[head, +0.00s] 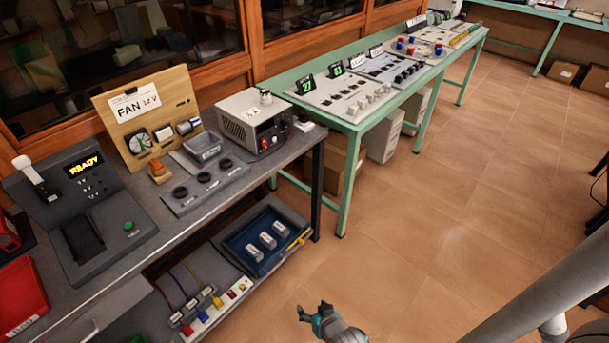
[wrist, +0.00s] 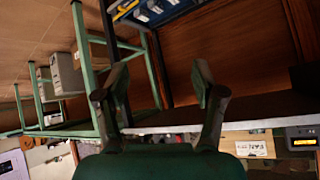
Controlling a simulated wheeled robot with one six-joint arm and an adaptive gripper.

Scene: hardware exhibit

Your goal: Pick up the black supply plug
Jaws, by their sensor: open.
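I cannot single out the black supply plug with certainty. On the lower shelf (head: 165,325) at left, several small plug-like pieces (head: 218,302) in red, blue, white and yellow lie in a row with thin cables. A dark piece among them is too small to tell. A grey panel (head: 205,185) with three round black parts stands on the bench above. My gripper (head: 313,310) is low over the floor, right of the shelf and apart from everything. In the wrist view, its two fingers (wrist: 160,70) are spread wide with nothing between them.
The bench (head: 262,170) carries a fan board (head: 145,115), a power supply (head: 255,120) and a READY console (head: 95,205). A blue tray (head: 265,240) with grey parts sits on the lower shelf. A green table (head: 345,130) stands behind. The tiled floor (head: 440,220) is clear.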

